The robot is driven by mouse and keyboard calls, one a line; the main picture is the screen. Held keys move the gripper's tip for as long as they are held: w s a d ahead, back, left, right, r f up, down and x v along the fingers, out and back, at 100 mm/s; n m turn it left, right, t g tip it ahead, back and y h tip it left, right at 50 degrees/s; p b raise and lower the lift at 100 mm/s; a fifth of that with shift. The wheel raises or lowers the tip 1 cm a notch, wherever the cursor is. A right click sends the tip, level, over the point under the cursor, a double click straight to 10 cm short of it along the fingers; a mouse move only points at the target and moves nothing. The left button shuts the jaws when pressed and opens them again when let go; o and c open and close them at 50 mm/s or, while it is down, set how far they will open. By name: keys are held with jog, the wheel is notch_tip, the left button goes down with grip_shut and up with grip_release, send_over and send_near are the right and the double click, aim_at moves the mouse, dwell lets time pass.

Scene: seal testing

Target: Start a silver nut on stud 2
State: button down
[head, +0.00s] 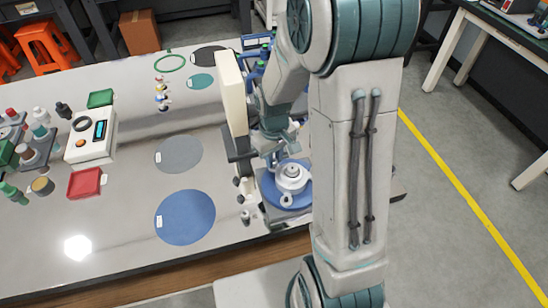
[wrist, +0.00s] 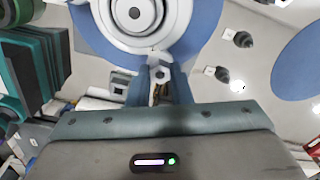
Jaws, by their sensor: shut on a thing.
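My gripper (wrist: 160,84) is shut on a small silver nut (wrist: 161,73), which shows between the fingertips in the wrist view. The nut is at the near edge of a round white flanged fixture (wrist: 133,22) with concentric rings and a dark centre. The fixture also stands on a blue disc in the head view (head: 291,177). Stud 2 cannot be told apart; the fingers and nut cover that part of the rim. I cannot tell whether the nut touches a stud. In the head view my arm hides much of the gripper.
Small dark knobbed parts (wrist: 240,40) with white labels lie right of the fixture in the wrist view. A blue round mat (head: 185,216) and a grey one (head: 179,154) lie left on the bench. A red tray (head: 85,183) and a white meter (head: 91,134) are farther left.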

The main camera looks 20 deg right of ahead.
jog(key=shift+s+f, duration=0.1)
jog(key=shift+f, duration=0.05)
jog(key=shift+m, duration=1)
jog(key=c, duration=1.2)
grip_release()
jog(key=shift+c, duration=0.2)
notch_tip(320, 180, up, 9)
jog(key=p, duration=0.6)
jog(key=shift+p, duration=0.3)
